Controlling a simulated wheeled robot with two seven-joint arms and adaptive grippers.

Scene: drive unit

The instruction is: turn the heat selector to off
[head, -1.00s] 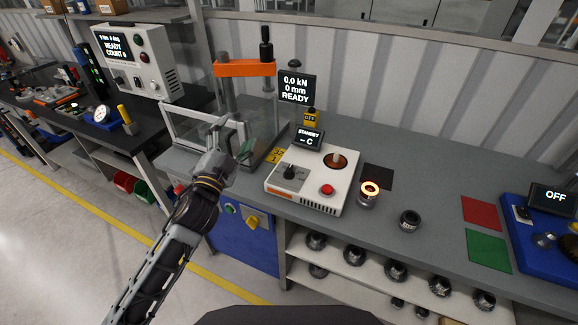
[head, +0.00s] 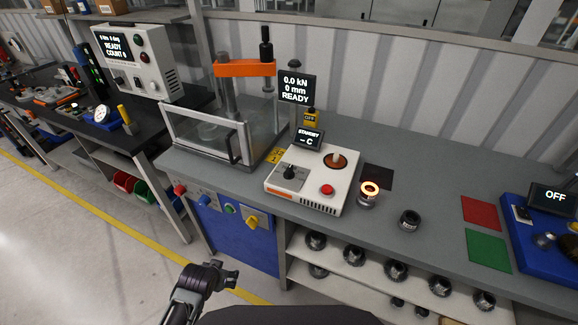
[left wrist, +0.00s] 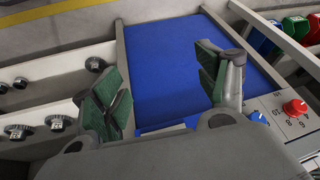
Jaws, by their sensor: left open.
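The heat selector (head: 290,173) is a dark knob on the front left of a white heater box (head: 325,165) on the grey bench. Its marks are too small to read. My left gripper (head: 231,275) is low in front of the bench, well below and left of the selector. In the left wrist view the left gripper (left wrist: 162,88) has its green-padded fingers apart with nothing between them. The selector is not seen in that view. My right gripper is not in view.
A press (head: 245,68) with a clear guard stands left of the box. A glowing ring part (head: 369,190) and a dark ring part (head: 409,219) sit to its right. A red knob (head: 179,189) and a yellow knob (head: 251,222) stick out from the bench front. Shelves below hold several parts.

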